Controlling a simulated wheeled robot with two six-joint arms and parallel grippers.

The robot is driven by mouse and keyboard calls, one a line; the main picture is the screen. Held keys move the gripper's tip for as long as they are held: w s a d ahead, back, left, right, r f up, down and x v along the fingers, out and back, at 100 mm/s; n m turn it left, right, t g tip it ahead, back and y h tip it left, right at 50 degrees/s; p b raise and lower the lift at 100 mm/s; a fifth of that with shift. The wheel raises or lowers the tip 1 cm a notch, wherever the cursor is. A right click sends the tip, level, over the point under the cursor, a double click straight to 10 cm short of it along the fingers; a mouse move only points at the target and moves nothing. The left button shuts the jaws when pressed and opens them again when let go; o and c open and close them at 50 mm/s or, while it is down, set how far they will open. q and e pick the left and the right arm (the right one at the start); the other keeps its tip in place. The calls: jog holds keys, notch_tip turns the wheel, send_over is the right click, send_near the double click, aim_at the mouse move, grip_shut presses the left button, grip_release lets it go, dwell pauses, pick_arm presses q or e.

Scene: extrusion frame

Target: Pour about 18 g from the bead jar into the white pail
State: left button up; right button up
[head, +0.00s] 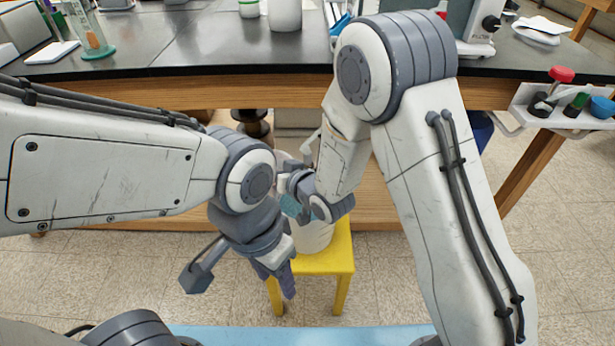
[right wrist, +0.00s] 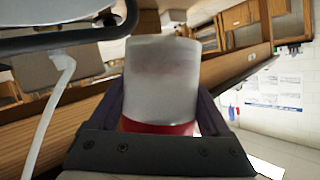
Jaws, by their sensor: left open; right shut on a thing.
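The white pail (head: 314,238) stands on a yellow stool (head: 330,262) below the bench edge; my arms hide much of its upper part. My right gripper (right wrist: 160,98) is shut on the bead jar (right wrist: 162,75), a cloudy pale cylinder with a red band at the gripper end in the right wrist view. No beads can be made out inside it there. In the head view my right gripper (head: 297,192) is above the pail, and the jar is mostly hidden. My left gripper (head: 276,280) is open, pointing down, left of the pail and in front of the stool.
The dark lab bench (head: 210,45) runs across the back, with a white container (head: 284,14) and other lab items on it. A rack with coloured caps (head: 570,105) is at the right edge. Open tiled floor (head: 120,275) lies around the stool.

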aim_at(284, 158)
jog(key=shift+w+d+r+m+y+p, duration=0.35)
jog(key=shift+d+r+m+y, duration=0.2)
jog(key=shift+m, duration=0.15)
jog(key=shift+w+d+f+m+y+b, duration=0.25)
jog(key=shift+d+f+m+y+b, duration=0.25)
jog(key=shift+d+m, duration=0.2)
jog(key=shift+r+m, duration=0.3)
jog(key=shift+r, duration=0.15)
jog(key=shift+w+d+f+m+y+b, duration=0.1)
jog(key=shift+f+m+y+b, duration=0.25)
jog(key=shift+m+y+b, duration=0.45)
jog(key=shift+r+m+p, duration=0.35)
jog(key=shift+m+p, duration=0.05)
jog(key=shift+m, duration=0.1)
jog(key=shift+r+m, duration=0.2)
jog(key=shift+m, duration=0.2)
jog(key=shift+f+y+b, duration=0.25)
jog(key=shift+b, duration=0.25)
jog(key=shift+d+f+m+t+b, duration=0.1)
jog(key=shift+f+m+t+b, duration=0.1)
jog(key=shift+m+t+b, duration=0.3)
jog(key=shift+w+d+r+m+y+p, duration=0.15)
jog(key=shift+r+m+y+p, duration=0.2)
jog(key=shift+m, duration=0.25)
jog(key=shift+d+r+m, duration=0.1)
jog(key=shift+r+m, duration=0.05)
jog(key=shift+m, duration=0.15)
